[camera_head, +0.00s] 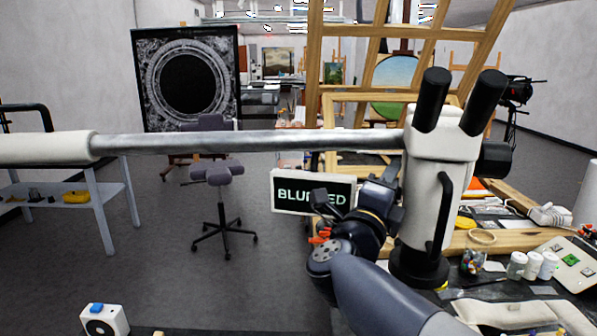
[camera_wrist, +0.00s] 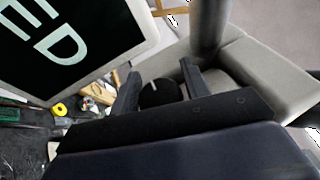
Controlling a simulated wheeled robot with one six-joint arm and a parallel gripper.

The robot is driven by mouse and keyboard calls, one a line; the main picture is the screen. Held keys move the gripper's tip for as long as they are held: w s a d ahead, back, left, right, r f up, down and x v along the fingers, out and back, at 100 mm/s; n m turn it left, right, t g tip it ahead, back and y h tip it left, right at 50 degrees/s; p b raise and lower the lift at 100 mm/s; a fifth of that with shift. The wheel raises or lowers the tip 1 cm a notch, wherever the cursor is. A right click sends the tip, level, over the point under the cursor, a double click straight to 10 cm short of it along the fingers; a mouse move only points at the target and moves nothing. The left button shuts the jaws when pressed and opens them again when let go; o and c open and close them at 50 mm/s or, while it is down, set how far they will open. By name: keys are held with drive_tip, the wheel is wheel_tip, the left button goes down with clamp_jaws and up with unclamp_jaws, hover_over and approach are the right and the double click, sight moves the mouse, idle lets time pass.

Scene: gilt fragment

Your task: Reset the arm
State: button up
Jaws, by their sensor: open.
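My gripper (camera_wrist: 160,85) shows in the wrist view with its two dark fingers apart and nothing held between them. A dark round part of the white microscope (camera_wrist: 265,70) lies beyond the fingers. In the head view my arm rises from the bottom, and the gripper end is beside the white microscope (camera_head: 428,190), left of its body. I cannot tell whether they touch. A screen (camera_head: 312,193) reading "BLU..ED" is just behind my gripper, partly hidden by it. Its lettered face also fills the upper left of the wrist view (camera_wrist: 60,45).
A long horizontal boom (camera_head: 250,141) spans from the left to the microscope. A wheeled stool (camera_head: 218,180) and side table (camera_head: 75,190) stand left, with open floor between.

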drive_tip(key=m+t+h+b, duration=0.1)
drive_tip(key=b, duration=0.2)
drive_tip(key=shift+f+h, duration=0.1)
drive_tip(key=shift+h, duration=0.3)
drive_tip(key=m+t+h+b, duration=0.2)
drive_tip(key=shift+s+r+h, duration=0.15)
drive_tip(key=shift+r+h, duration=0.15)
drive_tip(key=shift+h, duration=0.1)
drive_tip(key=shift+b+v, duration=0.6)
drive_tip(key=shift+v, duration=1)
drive_tip(key=shift+s+a+r, duration=0.1)
drive_tip(key=shift+r, duration=0.05)
